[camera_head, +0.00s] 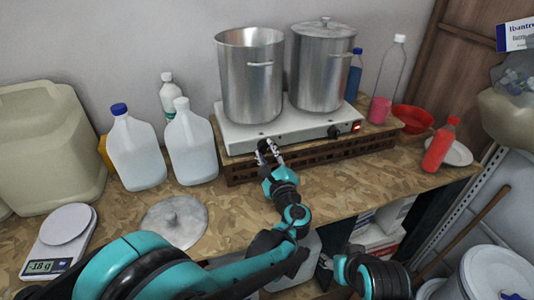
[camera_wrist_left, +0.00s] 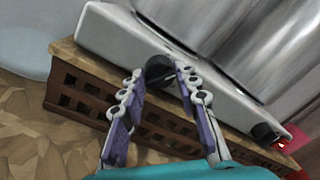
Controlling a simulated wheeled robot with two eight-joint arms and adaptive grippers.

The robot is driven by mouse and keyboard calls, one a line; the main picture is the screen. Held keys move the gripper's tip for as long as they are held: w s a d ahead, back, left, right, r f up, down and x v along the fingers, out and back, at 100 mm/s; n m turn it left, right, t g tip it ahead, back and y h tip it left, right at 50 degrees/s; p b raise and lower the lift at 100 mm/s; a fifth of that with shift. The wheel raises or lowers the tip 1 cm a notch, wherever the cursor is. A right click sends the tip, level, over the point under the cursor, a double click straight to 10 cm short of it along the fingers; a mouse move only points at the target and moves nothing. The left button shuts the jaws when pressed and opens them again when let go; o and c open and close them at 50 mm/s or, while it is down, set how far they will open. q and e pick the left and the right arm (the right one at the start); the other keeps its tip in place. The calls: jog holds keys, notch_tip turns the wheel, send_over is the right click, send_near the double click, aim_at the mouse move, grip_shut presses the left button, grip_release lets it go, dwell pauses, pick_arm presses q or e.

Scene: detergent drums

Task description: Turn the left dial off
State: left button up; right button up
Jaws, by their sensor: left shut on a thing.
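The hot plate (camera_head: 290,127) is a white unit with two dials on its front face. The left dial (camera_wrist_left: 159,70) is black and sits between my left fingertips in the left wrist view; in the head view the fingers largely hide it. My left gripper (camera_head: 269,149) is shut on this dial, and its fingers also show in the left wrist view (camera_wrist_left: 158,82). The right dial (camera_head: 334,131) is black, beside a lit red switch (camera_head: 356,127). My right gripper (camera_head: 326,264) is low, below the counter's front edge, partly seen and away from the dials.
Two steel pots (camera_head: 250,85) (camera_head: 319,75) stand on the hot plate, which rests on a brown slatted crate (camera_head: 240,172). White jugs (camera_head: 135,155) stand left of it, a red bottle (camera_head: 439,147) right. A metal lid (camera_head: 174,220) lies in front.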

pick_arm(q)
jog(key=n, duration=0.6)
jog(key=shift+n, duration=0.4)
jog(key=shift+f, duration=0.1)
jog(key=o, duration=1.2)
jog(key=shift+c, duration=0.2)
jog(key=v, duration=0.7)
jog(key=shift+s, duration=0.25)
jog(key=shift+d+f, duration=0.1)
jog(key=shift+d, duration=0.05)
